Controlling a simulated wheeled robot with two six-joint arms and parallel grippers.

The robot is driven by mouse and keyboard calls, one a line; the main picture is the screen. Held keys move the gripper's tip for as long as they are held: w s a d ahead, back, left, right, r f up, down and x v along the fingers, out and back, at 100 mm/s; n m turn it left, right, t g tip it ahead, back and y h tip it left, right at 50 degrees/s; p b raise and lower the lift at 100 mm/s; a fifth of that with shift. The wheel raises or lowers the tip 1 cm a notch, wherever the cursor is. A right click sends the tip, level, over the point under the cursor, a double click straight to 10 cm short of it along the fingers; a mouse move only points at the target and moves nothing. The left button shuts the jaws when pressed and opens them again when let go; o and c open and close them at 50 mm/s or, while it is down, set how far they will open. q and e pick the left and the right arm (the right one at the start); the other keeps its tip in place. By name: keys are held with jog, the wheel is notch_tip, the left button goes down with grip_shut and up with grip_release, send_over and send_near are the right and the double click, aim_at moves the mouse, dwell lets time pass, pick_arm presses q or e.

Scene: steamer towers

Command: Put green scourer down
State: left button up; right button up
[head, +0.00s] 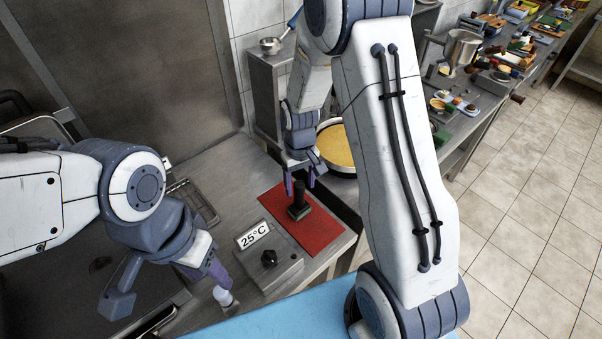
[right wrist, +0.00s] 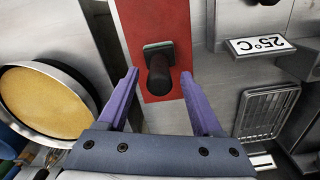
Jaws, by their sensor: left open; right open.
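The green scourer (head: 299,212) stands on the red mat (head: 325,238), its black knob-like handle pointing up. In the right wrist view the scourer (right wrist: 158,46) shows its green edge under the dark handle. My right gripper (head: 301,186) is open above it, with its purple fingers on either side of the handle. In the right wrist view the fingers (right wrist: 163,88) are apart, with a gap to the handle on both sides. My left gripper (head: 222,285) is open over the counter at the lower left; its fingertips are partly hidden.
A box with a black knob and a 25°C sign (head: 254,235) stands left of the mat. A round pan of yellow content (head: 337,148) is behind the mat. A light blue surface (head: 285,322) lies in front. A cluttered counter (head: 470,112) runs along the right.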

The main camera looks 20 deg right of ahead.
notch_tip(320, 180, up, 5)
jog(key=shift+r+b, duration=0.15)
jog(key=shift+b, duration=0.25)
jog(key=s+a+r+n, duration=0.2)
jog(key=s+a+r, duration=0.1)
jog(key=s, duration=0.4)
jog(key=s+a+r+n, duration=0.2)
jog(key=s+a+r, duration=0.1)
jog(key=s+a, duration=0.3)
jog(key=s+a+r+n+y, duration=0.1)
jog(key=s+a+r, duration=0.3)
jog(key=s, duration=0.6)
jog(key=shift+s+a+n, duration=0.15)
jog(key=shift+a+n, duration=0.3)
jog(key=shift+n, duration=0.15)
jog(key=shift+f, duration=0.15)
